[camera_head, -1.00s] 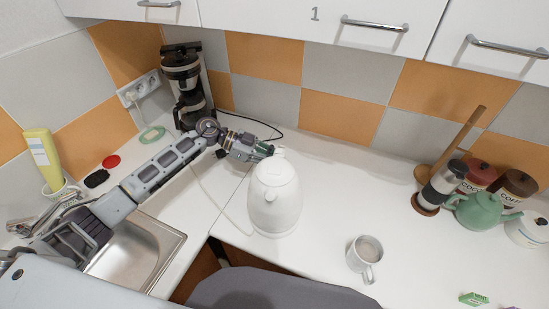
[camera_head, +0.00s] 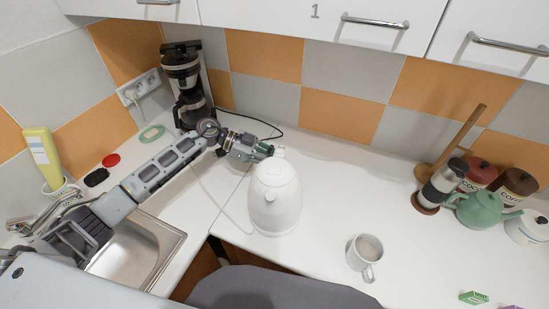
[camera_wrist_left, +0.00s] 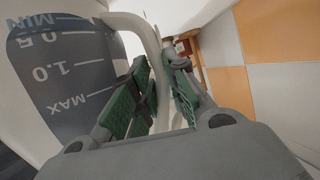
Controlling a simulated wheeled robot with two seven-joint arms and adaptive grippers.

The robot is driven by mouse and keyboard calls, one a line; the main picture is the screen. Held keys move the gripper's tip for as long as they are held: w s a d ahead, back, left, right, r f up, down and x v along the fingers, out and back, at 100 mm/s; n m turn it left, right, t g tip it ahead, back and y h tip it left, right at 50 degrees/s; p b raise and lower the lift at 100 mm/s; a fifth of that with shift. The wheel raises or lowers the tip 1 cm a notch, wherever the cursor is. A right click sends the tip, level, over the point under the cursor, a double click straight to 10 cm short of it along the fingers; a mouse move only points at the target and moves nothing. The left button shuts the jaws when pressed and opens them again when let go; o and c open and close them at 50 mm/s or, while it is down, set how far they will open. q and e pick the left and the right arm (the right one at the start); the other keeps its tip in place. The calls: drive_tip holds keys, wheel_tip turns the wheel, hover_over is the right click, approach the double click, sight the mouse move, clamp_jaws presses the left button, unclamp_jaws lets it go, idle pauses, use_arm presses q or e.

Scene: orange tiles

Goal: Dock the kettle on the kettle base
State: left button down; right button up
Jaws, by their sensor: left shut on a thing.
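The white kettle (camera_head: 274,198) stands upright over the counter, in the middle of the head view. Its grey water window with level marks (camera_wrist_left: 70,75) fills the left of the left wrist view. My left gripper (camera_head: 266,151) reaches in from the left behind the kettle. In the left wrist view its green-padded fingers (camera_wrist_left: 160,92) are shut on the white kettle handle (camera_wrist_left: 150,40), one on each side. The kettle base cannot be told apart; the kettle hides what is under it. My right gripper is not in view.
A white mug (camera_head: 364,257) stands right of the kettle. A coffee maker (camera_head: 187,85) with a cable is at the back left, a sink (camera_head: 140,258) at the lower left. A green teapot (camera_head: 480,208) and canisters stand at the right.

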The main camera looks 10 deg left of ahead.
use_arm(q)
drive_tip(key=shift+f, duration=0.15)
idle(0.4)
drive_tip(key=c, duration=1.7)
unclamp_jaws()
drive_tip(key=shift+p+v, duration=2.2)
drive_tip(key=shift+v, duration=3.25)
drive_tip(key=shift+f, duration=0.1)
